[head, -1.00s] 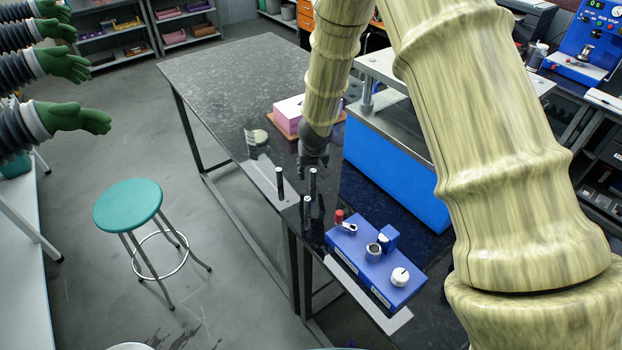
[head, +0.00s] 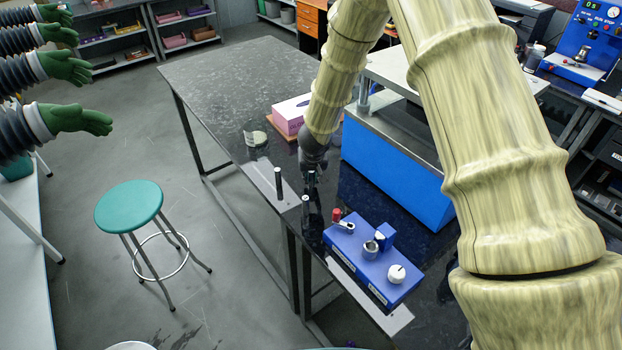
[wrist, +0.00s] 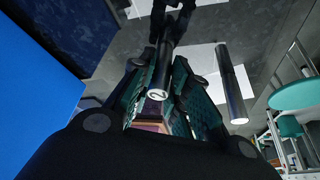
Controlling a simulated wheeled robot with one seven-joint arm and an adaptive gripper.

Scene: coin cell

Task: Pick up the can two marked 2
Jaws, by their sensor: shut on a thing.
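Can two, a slim dark cylinder with a pale end marked 2, shows in the wrist view (wrist: 158,92) between my gripper's fingers (wrist: 161,72). My gripper is shut on it. In the head view my gripper (head: 313,168) is low over the black bench, at the far one of the dark cylinders. It hides most of the can there. I cannot tell whether the can's base touches the bench.
Two similar dark cylinders stand close by, one to the left (head: 278,183) and one in front (head: 306,210). A blue fixture (head: 372,262) with knobs is at the front right. A large blue machine (head: 390,180) stands right of my gripper. A pink box (head: 291,113) lies behind.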

